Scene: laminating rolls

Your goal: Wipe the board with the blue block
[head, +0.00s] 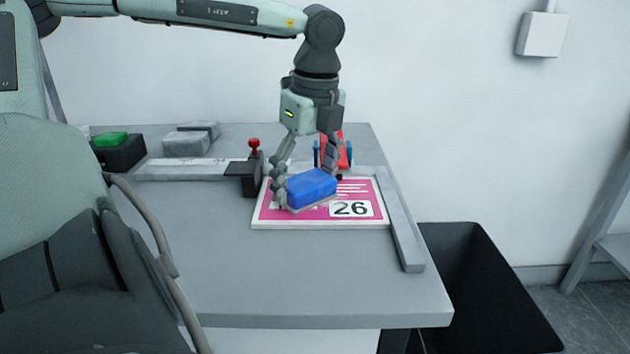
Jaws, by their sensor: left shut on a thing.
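The blue block (312,188) is held in my left gripper (305,180), whose fingers are shut on it. The block is over the left and middle part of the board (372,210), a pink panel with a white border, white lines and the number 26. The block hides part of the panel's print. Its underside looks to be at or very near the panel's surface; I cannot tell whether it touches. My right gripper is not in view.
Grey rails (402,230) bound the board at right and back. A red-knobbed clamp (253,170) stands at its left, a red and blue item (345,155) behind. A black bin (480,285) stands right. The front tabletop is clear.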

